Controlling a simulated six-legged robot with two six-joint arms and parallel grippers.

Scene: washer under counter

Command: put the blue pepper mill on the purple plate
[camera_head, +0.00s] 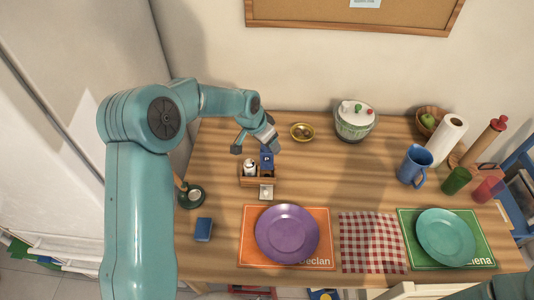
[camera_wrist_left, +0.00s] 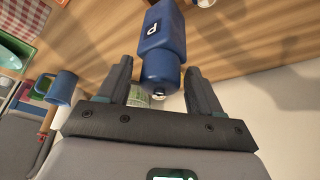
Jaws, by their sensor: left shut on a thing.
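The blue pepper mill (camera_head: 267,159), marked with a P, is upright at the wooden caddy (camera_head: 246,181). My left gripper (camera_head: 260,146) is above the caddy and shut on the mill's upper part. In the left wrist view the mill (camera_wrist_left: 164,40) sits between the two fingers of the gripper (camera_wrist_left: 161,72). I cannot tell whether the mill's base still touches the caddy. The purple plate (camera_head: 287,233) lies empty on an orange placemat (camera_head: 252,257), in front of the caddy and to the right. My right gripper is out of view.
A white shaker (camera_head: 250,168) stands in the caddy beside the mill. A small pale-topped item (camera_head: 266,192) is in front of the caddy. A checked cloth (camera_head: 371,243) lies right of the plate.

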